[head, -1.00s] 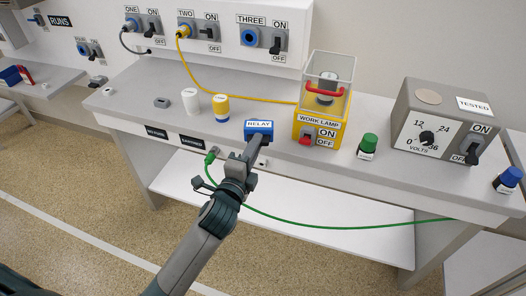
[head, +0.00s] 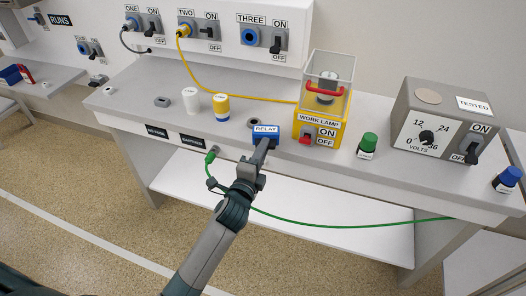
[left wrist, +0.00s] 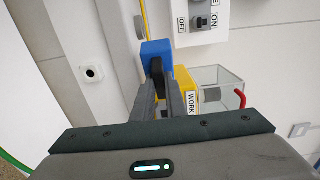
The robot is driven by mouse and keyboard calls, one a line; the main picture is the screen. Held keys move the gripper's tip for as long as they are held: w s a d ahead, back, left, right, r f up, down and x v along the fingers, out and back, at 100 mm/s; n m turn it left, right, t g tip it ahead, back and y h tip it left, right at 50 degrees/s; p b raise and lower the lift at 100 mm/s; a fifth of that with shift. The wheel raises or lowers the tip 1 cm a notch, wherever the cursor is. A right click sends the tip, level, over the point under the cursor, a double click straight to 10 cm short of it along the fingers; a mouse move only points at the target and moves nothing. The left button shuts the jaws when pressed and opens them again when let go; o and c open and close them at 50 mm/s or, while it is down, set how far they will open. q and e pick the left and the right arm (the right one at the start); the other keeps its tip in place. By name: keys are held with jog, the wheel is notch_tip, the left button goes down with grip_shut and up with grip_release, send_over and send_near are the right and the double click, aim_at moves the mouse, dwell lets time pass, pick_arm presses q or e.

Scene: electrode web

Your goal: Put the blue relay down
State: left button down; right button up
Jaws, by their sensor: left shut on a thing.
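The blue relay (head: 265,132), with a white RELAY label, is at the front part of the grey bench, just left of the yellow work lamp. My left gripper (head: 265,146) is shut on the blue relay from the front. In the left wrist view the blue relay (left wrist: 157,50) is between the two fingertips (left wrist: 160,68). I cannot tell whether the relay touches the bench top. My right gripper is not in view.
The work lamp (head: 317,132) stands close to the relay's right. A dark round socket (head: 254,123) shows behind the relay. A green cable (head: 330,228) hangs in front of the bench (head: 137,105).

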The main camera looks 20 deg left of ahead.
pick_arm(q)
jog(key=shift+f, duration=0.5)
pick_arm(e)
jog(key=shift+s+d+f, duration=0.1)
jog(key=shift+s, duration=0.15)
pick_arm(q)
jog(key=shift+f, duration=0.1)
jog(key=c, duration=1.8)
grip_release()
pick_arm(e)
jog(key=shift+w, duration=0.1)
pick_arm(q)
jog(key=shift+o, duration=0.2)
jog(key=s+b, duration=0.2)
jog(key=s, duration=1)
jog(key=shift+a, duration=0.2)
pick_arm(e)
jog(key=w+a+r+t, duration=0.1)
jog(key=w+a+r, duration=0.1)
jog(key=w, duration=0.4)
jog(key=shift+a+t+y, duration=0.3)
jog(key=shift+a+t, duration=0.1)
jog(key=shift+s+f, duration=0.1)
